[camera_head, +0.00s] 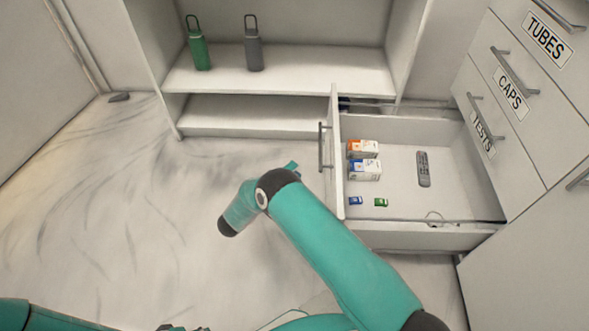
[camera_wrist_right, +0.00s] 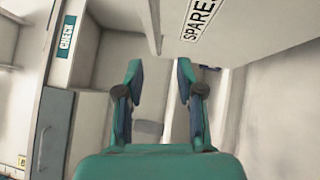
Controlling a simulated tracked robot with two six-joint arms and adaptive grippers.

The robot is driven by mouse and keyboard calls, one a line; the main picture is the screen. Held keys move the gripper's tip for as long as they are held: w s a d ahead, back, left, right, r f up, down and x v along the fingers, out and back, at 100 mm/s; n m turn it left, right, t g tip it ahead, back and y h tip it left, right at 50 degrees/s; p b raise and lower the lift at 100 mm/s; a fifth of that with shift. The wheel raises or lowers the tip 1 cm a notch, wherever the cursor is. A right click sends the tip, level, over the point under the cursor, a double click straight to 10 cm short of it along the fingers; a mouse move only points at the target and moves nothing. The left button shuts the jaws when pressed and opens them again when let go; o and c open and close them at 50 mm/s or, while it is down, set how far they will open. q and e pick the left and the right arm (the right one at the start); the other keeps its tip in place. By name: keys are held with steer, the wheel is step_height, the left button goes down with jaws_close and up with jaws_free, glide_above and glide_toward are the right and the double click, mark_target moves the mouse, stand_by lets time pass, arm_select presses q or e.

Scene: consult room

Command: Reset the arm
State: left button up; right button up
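My right arm (camera_head: 335,245) reaches up from the lower right in the head view and bends near the middle. My right gripper (camera_wrist_right: 159,70) shows in the right wrist view with its two teal fingers apart and nothing between them. In the head view the gripper is mostly hidden behind the arm; only a small teal tip shows beside the bend. The arm is in front of the floor, left of an open drawer (camera_head: 460,212). Part of my left arm (camera_head: 45,317) shows at the lower left; its gripper is not visible.
The drawer holds an orange-and-white box (camera_head: 362,148), a blue-and-white box (camera_head: 364,170), a remote (camera_head: 423,169) and two small blue and green items. A green bottle (camera_head: 197,50) and a grey bottle (camera_head: 253,52) stand on a shelf (camera_head: 310,80).

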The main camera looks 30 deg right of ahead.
stand_by(0.4)
steer(key=w+f+t+y, duration=0.4)
steer(key=f+t+y, duration=0.1)
steer(key=t+y, duration=0.15)
steer(key=s+a+f+m+g+y, duration=0.2)
steer(key=s+a+f+y, duration=0.4)
steer(key=a+y, duration=0.3)
steer(key=s+a+r+m+g+y, duration=0.15)
steer(key=s+a+g+y, duration=0.25)
steer(key=s, duration=0.8)
steer(key=s+a+m+g+y, duration=0.2)
steer(key=s+a+g+y, duration=0.2)
steer(key=s, duration=0.7)
step_height(320, 180, up, 38)
steer(key=p, duration=3.9)
